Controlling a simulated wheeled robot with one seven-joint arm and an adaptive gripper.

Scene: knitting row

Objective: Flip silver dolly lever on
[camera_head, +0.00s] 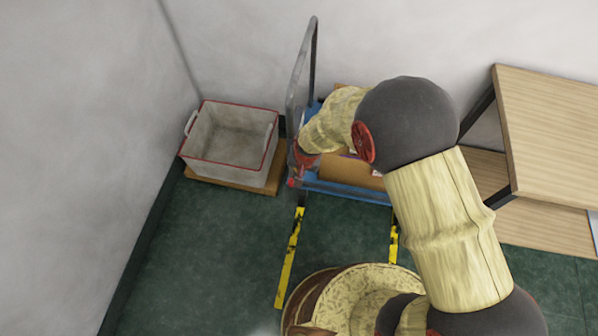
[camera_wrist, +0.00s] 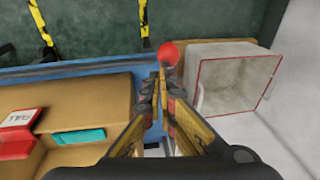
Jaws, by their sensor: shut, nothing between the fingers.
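The dolly (camera_head: 345,191) has a blue deck and a grey upright push handle (camera_head: 301,68), and stands by the back wall. In the wrist view its blue deck edge (camera_wrist: 85,68) runs to the fingers. A red ball knob (camera_wrist: 168,53), which looks like the lever's end, shows just beyond my fingertips; it also shows small at the dolly's left front corner (camera_head: 291,183). The lever's shaft is hidden, so I cannot tell its position. My gripper (camera_wrist: 163,75) is shut and empty, close to the knob; I cannot tell whether they touch. It also shows over the dolly's left end (camera_head: 304,158).
Cardboard boxes (camera_wrist: 75,105) lie on the deck. A grey crate with a red rim (camera_head: 232,140) stands on a wooden board left of the dolly. A wooden table (camera_head: 555,130) stands at the right. Yellow-black tape (camera_head: 290,258) marks the open green floor in front.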

